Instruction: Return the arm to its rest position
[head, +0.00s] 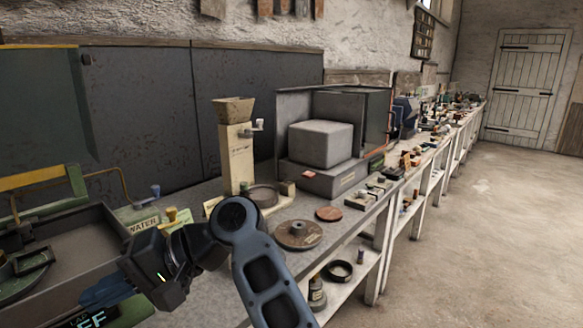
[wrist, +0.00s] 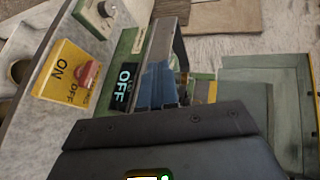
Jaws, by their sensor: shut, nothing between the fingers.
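My gripper (head: 158,266) is at the lower left of the head view, at the end of my blue-grey arm, above the near end of the bench. It looks dark and compact, with no object seen in it. It is shut; its fingertips are hard to make out. My arm is bent, with a rounded joint right of the gripper and a link running down to the bottom edge. In the wrist view, a dark housing (wrist: 165,145) fills the lower middle, and a yellow switch plate (wrist: 70,72) with a red knob shows at the left.
The long bench (head: 345,228) carries a hopper stand (head: 237,150), a grey block machine (head: 320,143) and a round disc (head: 298,234). A metal basin (head: 75,220) is at the left, near a WATER label (head: 143,225). A lit OFF display (wrist: 123,85) shows in the wrist view. The floor (head: 480,230) at right is clear.

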